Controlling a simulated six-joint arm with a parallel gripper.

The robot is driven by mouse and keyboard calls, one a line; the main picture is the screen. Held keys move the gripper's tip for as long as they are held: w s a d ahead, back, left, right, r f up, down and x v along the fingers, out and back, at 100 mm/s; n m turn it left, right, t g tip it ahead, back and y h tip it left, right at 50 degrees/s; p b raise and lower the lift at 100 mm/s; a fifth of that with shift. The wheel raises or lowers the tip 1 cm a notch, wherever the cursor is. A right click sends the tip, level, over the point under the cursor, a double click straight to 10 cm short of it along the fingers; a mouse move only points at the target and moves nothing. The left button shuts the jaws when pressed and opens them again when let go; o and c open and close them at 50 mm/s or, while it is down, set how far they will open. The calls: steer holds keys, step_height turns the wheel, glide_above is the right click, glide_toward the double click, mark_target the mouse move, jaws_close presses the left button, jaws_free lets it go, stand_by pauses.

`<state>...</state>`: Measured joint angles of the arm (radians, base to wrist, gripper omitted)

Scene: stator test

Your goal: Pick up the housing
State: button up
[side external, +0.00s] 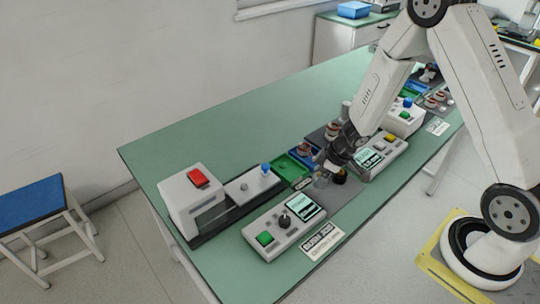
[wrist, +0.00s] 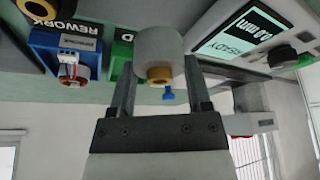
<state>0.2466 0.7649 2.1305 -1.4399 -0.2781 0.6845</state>
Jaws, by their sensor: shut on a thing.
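The housing (wrist: 158,45) is a pale grey cylinder with a brass-coloured ring at its near end in the wrist view. My gripper (wrist: 160,68) has one finger on each side of it and is shut on it. In the side view my gripper (side external: 325,172) is low over the grey strip at the middle of the bench, and the housing is small and hard to make out there. Whether the housing touches the surface cannot be told.
A green tray (side external: 291,168) and a blue tray (side external: 307,152) lie beside my gripper. A grey box with a screen (side external: 370,160) stands close on the right, another control box (side external: 285,225) in front. The green bench (side external: 230,125) is clear behind.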

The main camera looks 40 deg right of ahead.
mark_target(314, 175)
steer(key=shift+r, duration=3.1)
steer(key=shift+w+a+n, duration=0.3)
steer(key=shift+w+a, duration=0.2)
steer(key=shift+w, duration=0.25)
steer(key=shift+w+a+n+g+y, duration=0.4)
steer(key=shift+w+a+n, duration=1)
steer(key=shift+w+a, duration=0.95)
steer(key=shift+w+a+n+g+y, duration=0.2)
steer(key=shift+w+a+n+g, duration=0.4)
steer(key=shift+w+a+n, duration=1.7)
steer(key=shift+w+a+n+g+y, duration=0.4)
steer(key=shift+w+a, duration=1.25)
steer(key=shift+a, duration=1.55)
steer(key=shift+f, duration=0.2)
